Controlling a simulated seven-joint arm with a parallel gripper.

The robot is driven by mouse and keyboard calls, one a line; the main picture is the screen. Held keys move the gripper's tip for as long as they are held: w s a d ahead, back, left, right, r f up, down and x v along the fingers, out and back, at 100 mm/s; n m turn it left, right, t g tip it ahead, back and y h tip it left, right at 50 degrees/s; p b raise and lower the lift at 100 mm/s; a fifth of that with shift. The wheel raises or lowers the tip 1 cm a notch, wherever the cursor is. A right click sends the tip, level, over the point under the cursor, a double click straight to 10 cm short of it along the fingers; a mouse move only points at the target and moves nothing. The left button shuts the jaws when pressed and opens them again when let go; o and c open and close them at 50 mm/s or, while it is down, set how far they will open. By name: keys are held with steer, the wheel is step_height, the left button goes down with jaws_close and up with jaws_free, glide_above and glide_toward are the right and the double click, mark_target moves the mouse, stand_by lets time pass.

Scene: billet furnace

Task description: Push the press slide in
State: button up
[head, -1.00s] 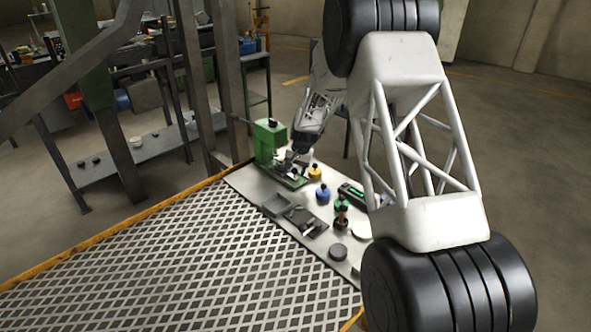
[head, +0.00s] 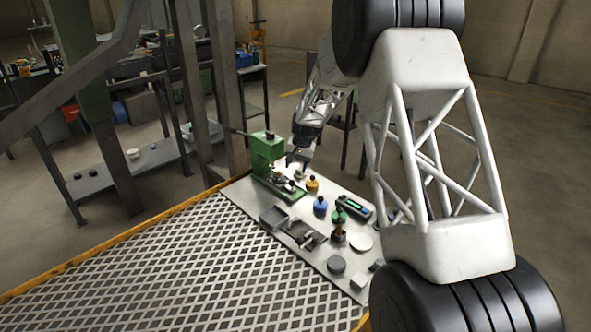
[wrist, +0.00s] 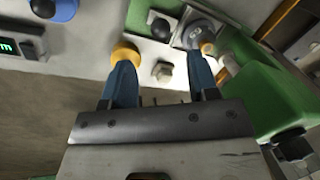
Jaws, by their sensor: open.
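The green press (head: 266,152) stands at the far left corner of the grey table. Its low green base with the slide parts (head: 280,182) reaches forward and right. The slide is small in the head view, and how far in it sits I cannot tell. My gripper (head: 299,166) is just right of the press, above the table. In the wrist view my gripper (wrist: 158,64) is open and empty, with blue fingers apart. The right fingertip is close to a round grey press part (wrist: 200,30); contact is unclear. The green press body (wrist: 235,100) lies to its right.
Steel posts (head: 190,90) rise behind the press.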

steer(key=shift+c, duration=0.3)
steer(key=c, duration=0.5)
steer(key=shift+s+d+f+y, duration=0.3)
steer(key=shift+s+d, duration=0.05)
steer(key=c, duration=0.4)
steer(key=shift+s+d+f+m+y, duration=0.3)
steer(key=shift+s+d+f+y, duration=0.25)
steer(key=shift+s+d+y, duration=0.35)
jaws_close()
steer(key=shift+s+d+f+m+t+y, duration=0.25)
steer(key=shift+d+t+y, duration=0.35)
steer(key=shift+d, duration=0.3)
steer(key=shift+s+d+f+m+t+y, duration=0.15)
steer(key=shift+d+m+t+y, duration=0.25)
steer(key=shift+d+y, duration=0.4)
steer(key=shift+s+d+f+m+t+y, duration=0.1)
steer(key=shift+d+f+m+t+y, duration=0.15)
steer(key=shift+d+t+y, duration=0.55)
steer(key=shift+d, duration=0.15)
